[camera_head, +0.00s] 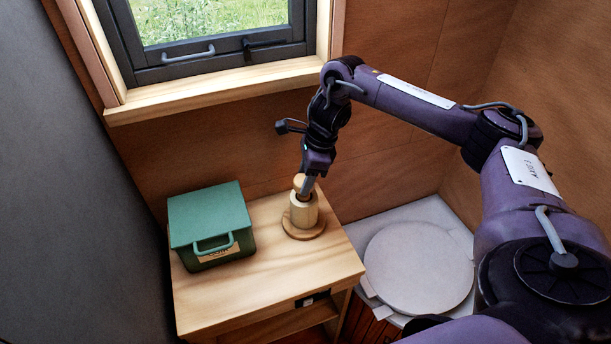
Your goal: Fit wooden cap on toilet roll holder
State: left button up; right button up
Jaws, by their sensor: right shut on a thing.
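The toilet roll holder (304,222) stands upright on the wooden side table (270,265), with a round wooden base and a pale cylindrical body. My right gripper (308,186) points down at the top of the holder and is shut on the wooden cap (299,181), a small round pale piece. The cap is at the holder's top, partly hidden by the fingers. I cannot tell whether it is seated or just above. My left gripper is not in view.
A green lidded box (210,225) with a handle stands on the table's left side. A white toilet lid (418,268) is to the right of the table. A window with a wooden sill (215,92) is behind. The table's front is clear.

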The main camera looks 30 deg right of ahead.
jog(key=shift+f+b, duration=0.95)
jog(key=shift+f, duration=0.35)
jog(key=o, duration=1)
jog(key=shift+o, duration=0.2)
jog(key=shift+r, duration=0.1)
jog(key=shift+r, duration=0.25)
jog(key=p+v, duration=0.2)
jog(key=v, duration=0.5)
jog(key=shift+r, duration=0.15)
